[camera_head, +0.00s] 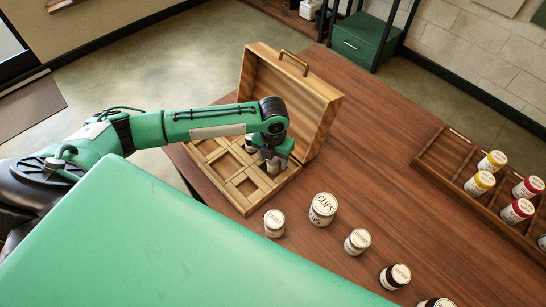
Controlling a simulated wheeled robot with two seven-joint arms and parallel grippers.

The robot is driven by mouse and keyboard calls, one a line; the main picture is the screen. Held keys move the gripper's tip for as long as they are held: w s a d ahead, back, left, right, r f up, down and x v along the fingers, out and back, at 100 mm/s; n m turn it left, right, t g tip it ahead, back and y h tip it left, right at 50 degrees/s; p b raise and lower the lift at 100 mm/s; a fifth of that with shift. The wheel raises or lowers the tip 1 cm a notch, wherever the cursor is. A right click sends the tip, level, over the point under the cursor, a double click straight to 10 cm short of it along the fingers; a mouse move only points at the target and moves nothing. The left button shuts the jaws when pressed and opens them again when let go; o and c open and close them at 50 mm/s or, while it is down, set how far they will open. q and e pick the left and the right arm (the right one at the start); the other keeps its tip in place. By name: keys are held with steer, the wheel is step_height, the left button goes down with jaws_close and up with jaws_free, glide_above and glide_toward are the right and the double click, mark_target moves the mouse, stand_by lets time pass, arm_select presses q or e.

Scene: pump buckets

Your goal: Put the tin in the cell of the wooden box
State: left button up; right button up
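The wooden box (243,209) stands open on the table, its lid (318,108) raised at the back. Its tray is split into several square cells, and those at the front look empty. My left gripper (273,160) points down over the right side of the tray. A small pale tin (272,167) shows at its fingertips; whether the fingers grip it, and whether it touches the cell floor, is too small to tell. Another pale tin (249,144) shows partly behind the gripper, at the back of the tray. My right gripper is not in view.
Several white-labelled tins stand in front of the box, among them a larger "CLIPS" tin (322,209) and a smaller one (274,223). A wooden rack (447,167) at the right holds yellow and red tins. The table between is clear.

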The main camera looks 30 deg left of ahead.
arm_select(q)
steer(key=shift+r, duration=0.6)
step_height(320, 180, up, 11)
steer(key=b, duration=0.2)
stand_by(0.4)
